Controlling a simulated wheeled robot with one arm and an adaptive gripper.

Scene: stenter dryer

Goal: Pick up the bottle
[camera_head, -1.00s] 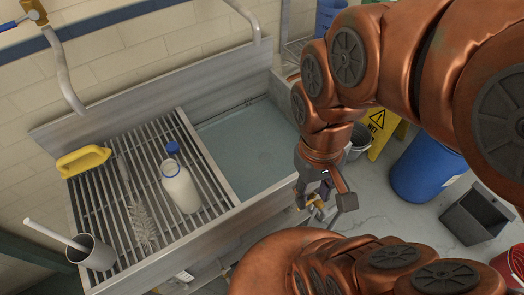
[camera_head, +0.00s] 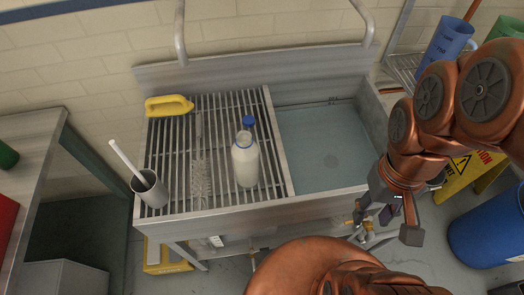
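A white bottle (camera_head: 245,165) with a blue ring at its neck stands upright on the slatted rack (camera_head: 178,205), near the rack's right side. A small blue object (camera_head: 249,122), like a cap, shows just behind its top; I cannot tell whether it is joined to the bottle. My gripper (camera_head: 391,218) hangs to the right of the bottle, beyond the sink's front right corner. It points down and its fingers look apart, with nothing seen between them. It does not touch the bottle.
A yellow-handled brush (camera_head: 169,106), a bristle brush (camera_head: 200,178) and a grey cup with a white stick (camera_head: 150,190) share the rack. The sink basin (camera_head: 325,150) at right looks clear. A blue barrel (camera_head: 490,228) and yellow wet-floor sign (camera_head: 468,175) stand at right.

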